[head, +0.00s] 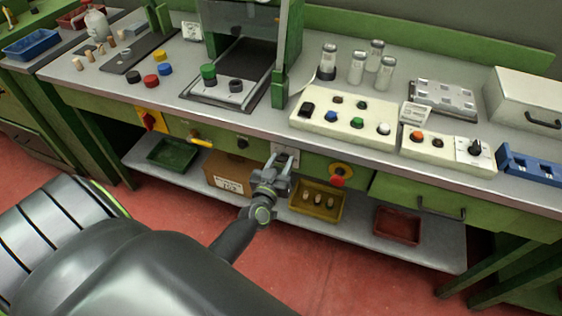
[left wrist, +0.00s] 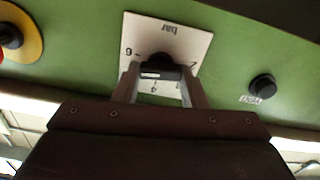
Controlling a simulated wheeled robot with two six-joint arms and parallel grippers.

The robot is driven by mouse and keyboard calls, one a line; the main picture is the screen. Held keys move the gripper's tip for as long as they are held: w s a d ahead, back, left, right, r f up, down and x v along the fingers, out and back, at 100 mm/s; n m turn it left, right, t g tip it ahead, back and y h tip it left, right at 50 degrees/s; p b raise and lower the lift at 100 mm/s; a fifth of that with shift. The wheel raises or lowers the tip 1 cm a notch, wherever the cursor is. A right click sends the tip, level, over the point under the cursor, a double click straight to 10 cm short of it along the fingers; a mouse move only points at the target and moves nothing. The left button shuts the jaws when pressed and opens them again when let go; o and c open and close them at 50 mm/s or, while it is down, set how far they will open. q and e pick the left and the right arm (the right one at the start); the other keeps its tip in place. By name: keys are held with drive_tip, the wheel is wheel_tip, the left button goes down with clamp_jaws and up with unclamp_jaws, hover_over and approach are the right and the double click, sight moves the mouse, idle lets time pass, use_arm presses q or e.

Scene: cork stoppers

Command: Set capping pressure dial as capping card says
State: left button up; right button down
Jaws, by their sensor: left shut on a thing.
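The pressure dial is a white square plate (head: 287,151) on the green front panel under the worktop. In the left wrist view the plate (left wrist: 188,48) appears upside down, with "bar" and the numbers 2, 4 and 6 readable. My left gripper (head: 279,163) is at the dial, and its fingers (left wrist: 158,82) are shut on the black knob (left wrist: 162,71). A pale mark shows on the knob, but its exact setting is unclear. Small white cards stand by the press (head: 192,31) and by the button panel (head: 415,112); their print is too small to read. My right gripper is not in view.
A red stop button on a yellow ring (head: 338,181) is right of the dial, and a black button (head: 242,143) is left. The shelf below holds a cardboard box (head: 228,177), a yellow tray (head: 318,199) and a red tray (head: 397,226). The worktop edge overhangs the panel.

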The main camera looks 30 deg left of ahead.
use_arm(q)
drive_tip(key=n, duration=0.6)
drive_tip(key=shift+a, duration=0.1)
drive_tip(key=shift+n, duration=0.3)
idle(0.3)
drive_tip(key=o, duration=1)
drive_tip(key=shift+s, duration=0.1)
drive_tip(key=b+v, duration=0.6)
drive_tip(key=v, duration=1.1)
drive_tip(key=shift+b, duration=0.3)
